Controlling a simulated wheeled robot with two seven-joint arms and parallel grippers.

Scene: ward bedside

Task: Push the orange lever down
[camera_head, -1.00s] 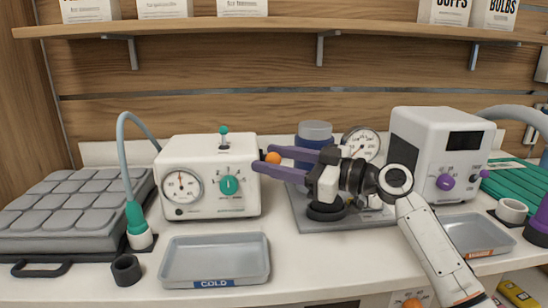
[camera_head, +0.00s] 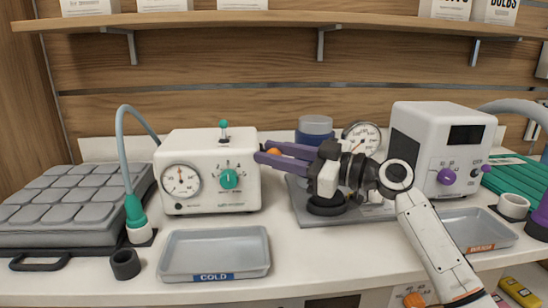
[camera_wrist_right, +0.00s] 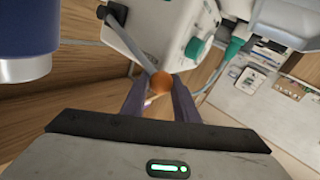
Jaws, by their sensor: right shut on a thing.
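The orange ball of the lever (camera_head: 273,152) sticks out at the right side of the white box (camera_head: 192,144) with the round dial and green knob. My right gripper (camera_head: 264,154) reaches in from the right, its purple fingers closed on the ball. In the right wrist view the orange ball (camera_wrist_right: 162,82) sits between the fingertips of my right gripper (camera_wrist_right: 160,92), at the end of a grey rod that runs to the white box (camera_wrist_right: 165,25). In the head view the fingers hide most of the lever. My left gripper is not in view.
A second white box (camera_head: 440,140) with a purple knob is to the right. The COLD tray (camera_head: 215,253) lies in front, and a shelf (camera_head: 270,23) runs above.

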